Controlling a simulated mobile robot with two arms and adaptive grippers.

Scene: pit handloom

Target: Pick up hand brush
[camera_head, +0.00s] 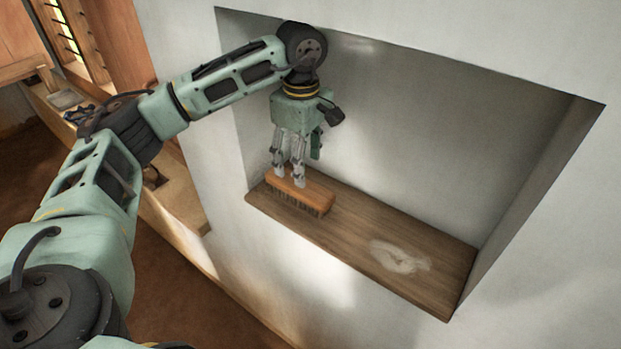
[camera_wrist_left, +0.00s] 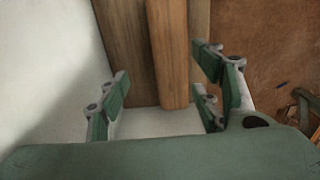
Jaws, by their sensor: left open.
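The hand brush (camera_head: 312,198) has a brown wooden back and dark bristles pointing down. It rests at the left end of the wooden shelf board (camera_head: 350,225) in a wall niche. My left gripper (camera_head: 289,177) points straight down over the brush's left part, with its fingertips at about the height of the brush back; contact cannot be told. In the left wrist view the brush back (camera_wrist_left: 168,55) runs between the open fingers (camera_wrist_left: 163,95), closer to the right ones. The bristles are hidden there. My right gripper is not in view.
White niche walls enclose the board at the back and sides. A pale cloth-like patch (camera_head: 400,257) lies on the board's right half. Wooden loom-like framing (camera_head: 75,45) and a low ledge (camera_head: 175,195) stand at left, beside the brown floor (camera_head: 175,290).

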